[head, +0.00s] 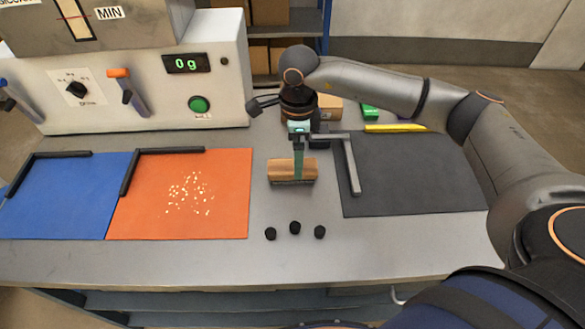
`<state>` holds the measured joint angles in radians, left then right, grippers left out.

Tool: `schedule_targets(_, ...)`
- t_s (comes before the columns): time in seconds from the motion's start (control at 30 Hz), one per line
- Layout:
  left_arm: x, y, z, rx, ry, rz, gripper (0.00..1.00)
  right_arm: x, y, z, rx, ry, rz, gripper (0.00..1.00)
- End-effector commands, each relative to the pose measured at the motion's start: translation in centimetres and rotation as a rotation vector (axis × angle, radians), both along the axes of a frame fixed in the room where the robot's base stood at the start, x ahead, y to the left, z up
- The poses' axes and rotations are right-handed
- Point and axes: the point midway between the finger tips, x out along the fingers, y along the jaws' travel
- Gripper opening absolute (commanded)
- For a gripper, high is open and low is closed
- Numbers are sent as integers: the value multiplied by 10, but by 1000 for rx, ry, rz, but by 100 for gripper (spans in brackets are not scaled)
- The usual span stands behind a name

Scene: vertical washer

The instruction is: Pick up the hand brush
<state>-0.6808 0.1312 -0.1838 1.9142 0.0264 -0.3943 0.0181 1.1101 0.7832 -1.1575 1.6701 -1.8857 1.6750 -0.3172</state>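The hand brush (280,170) has a wooden block body with a dark strip along its lower edge, and lies on the grey worktop near the middle of the head view. My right arm reaches in from the right. My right gripper (299,168) points down at the brush, and its narrow greenish finger overlaps the middle of the wooden block in the picture. The finger gap is not visible, so I cannot tell whether it is shut on the brush. My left gripper is not in view.
An orange mat (232,200) with pale crumbs and a blue mat (60,205) lie left. A dark grey mat (420,180) lies right. Several small black knobs (295,228) stand in front of the brush. A white machine (150,85) with a "0 g" display stands behind left.

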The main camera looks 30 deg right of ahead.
Motion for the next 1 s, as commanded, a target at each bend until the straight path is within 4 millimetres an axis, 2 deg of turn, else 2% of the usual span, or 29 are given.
schedule_targets(0.2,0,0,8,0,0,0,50,0,2,-33,1,5,0,98)
schedule_targets(0.3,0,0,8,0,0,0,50,1,2,-43,1,3,-1,98)
schedule_targets(0.57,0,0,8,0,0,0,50,1,2,-47,2,1,1,98)
schedule_targets(1.0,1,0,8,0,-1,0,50,1,2,-47,2,0,1,50)
